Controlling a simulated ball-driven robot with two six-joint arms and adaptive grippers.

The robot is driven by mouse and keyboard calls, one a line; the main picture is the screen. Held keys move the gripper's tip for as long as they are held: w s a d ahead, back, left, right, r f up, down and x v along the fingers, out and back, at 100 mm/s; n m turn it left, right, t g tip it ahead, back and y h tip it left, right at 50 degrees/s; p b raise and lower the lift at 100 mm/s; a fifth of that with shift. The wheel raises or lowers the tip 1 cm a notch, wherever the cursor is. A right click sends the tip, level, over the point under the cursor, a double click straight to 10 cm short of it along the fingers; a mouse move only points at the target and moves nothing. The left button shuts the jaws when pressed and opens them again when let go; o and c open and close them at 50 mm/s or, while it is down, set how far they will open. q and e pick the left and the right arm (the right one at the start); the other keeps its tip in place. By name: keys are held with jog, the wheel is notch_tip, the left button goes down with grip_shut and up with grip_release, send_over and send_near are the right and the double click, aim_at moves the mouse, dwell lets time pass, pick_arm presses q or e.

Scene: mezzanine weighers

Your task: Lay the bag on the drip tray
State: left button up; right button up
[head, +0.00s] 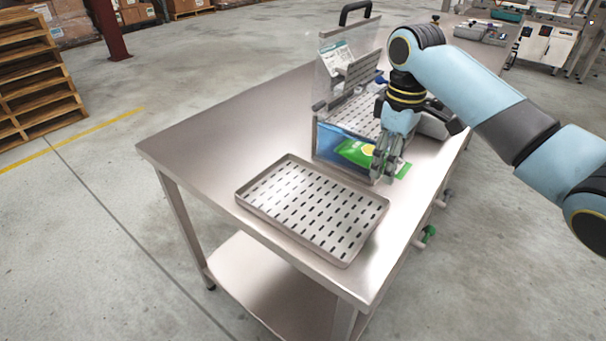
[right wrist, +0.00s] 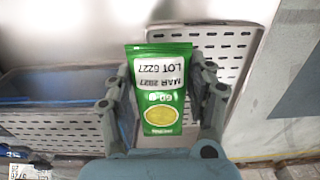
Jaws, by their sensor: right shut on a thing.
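The green bag (head: 353,152), with a white lot label and a yellow oval, shows at the blue bin's near right end in the head view. My right gripper (head: 388,174) is shut on it, and green shows on both sides of the fingers. In the right wrist view the bag (right wrist: 160,92) stands between the two fingers of the right gripper (right wrist: 163,100), its printing upside down. The slotted metal drip tray (head: 300,200) lies empty on the table, nearer and to the left of the gripper. My left gripper is not in view.
The steel table (head: 215,140) is clear left of the tray. A blue bin (head: 330,140) and a clear-sided weigher with a black handle (head: 355,12) stand behind the tray. Green-handled valves (head: 429,233) stick out at the right edge. Wooden pallets (head: 35,75) stand far left.

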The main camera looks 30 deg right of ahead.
send_near(326, 211)
jog(key=s+d, duration=0.1)
jog(key=d, duration=0.1)
jog(key=s+d, duration=0.1)
jog(key=shift+d, duration=0.35)
jog(key=w+a+f, duration=0.1)
jog(key=a+f, duration=0.1)
jog(key=shift+w+a, duration=0.35)
jog(key=shift+w+a+f, duration=0.25)
jog(key=shift+a+f, duration=0.25)
notch_tip(326, 211, down, 3)
jog(key=shift+f, duration=0.6)
jog(key=o, duration=1.1)
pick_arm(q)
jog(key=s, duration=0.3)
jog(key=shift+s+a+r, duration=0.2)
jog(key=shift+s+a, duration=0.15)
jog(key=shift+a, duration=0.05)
pick_arm(e)
jog(key=shift+o, duration=0.2)
